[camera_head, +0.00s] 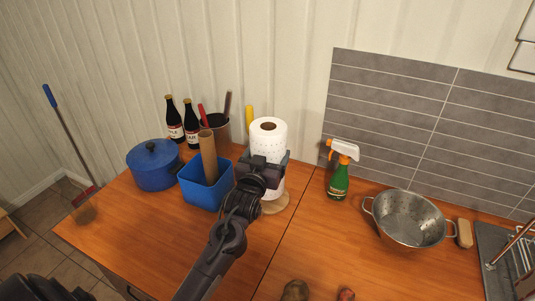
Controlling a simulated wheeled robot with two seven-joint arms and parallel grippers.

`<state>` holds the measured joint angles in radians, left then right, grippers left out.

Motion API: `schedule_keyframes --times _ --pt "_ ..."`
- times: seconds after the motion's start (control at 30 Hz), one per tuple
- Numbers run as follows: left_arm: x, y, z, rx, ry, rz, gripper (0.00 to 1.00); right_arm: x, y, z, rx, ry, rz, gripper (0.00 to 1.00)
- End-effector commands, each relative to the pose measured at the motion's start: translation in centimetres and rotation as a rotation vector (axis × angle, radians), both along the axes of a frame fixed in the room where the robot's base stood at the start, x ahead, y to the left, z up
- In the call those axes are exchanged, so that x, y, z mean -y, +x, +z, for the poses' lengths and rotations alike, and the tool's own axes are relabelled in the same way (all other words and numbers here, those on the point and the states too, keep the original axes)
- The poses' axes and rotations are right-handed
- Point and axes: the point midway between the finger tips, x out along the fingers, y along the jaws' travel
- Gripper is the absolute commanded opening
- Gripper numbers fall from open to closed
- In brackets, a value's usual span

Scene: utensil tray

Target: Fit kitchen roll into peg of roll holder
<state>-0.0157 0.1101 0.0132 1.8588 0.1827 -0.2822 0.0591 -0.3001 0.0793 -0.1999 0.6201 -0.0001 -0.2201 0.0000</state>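No peg is visible, and I cannot tell how the roll's lower end meets the base. My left gripper (264,163) is across the front of the roll at mid-height. Its fingers lie along both sides with no visible gap, so it looks shut on the roll. It hides the roll's lower front. My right gripper is not in view.
A blue bin (207,196) holding a brown cylinder, a blue pot (153,166), and dark bottles (174,128) stand left. A green spray bottle (338,184) and metal colander (411,222) stand right. The wooden counter (320,245) is clear in front, except for small items near the bottom.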

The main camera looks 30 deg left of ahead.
Motion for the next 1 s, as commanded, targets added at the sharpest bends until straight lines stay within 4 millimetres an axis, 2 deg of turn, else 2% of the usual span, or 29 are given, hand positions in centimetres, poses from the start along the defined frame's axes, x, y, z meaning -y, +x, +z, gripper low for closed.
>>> schedule_keyframes --times 1.0 --pt "0.0 0.0 -2.6 0.001 0.0 0.0 0.55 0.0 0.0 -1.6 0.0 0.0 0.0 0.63"
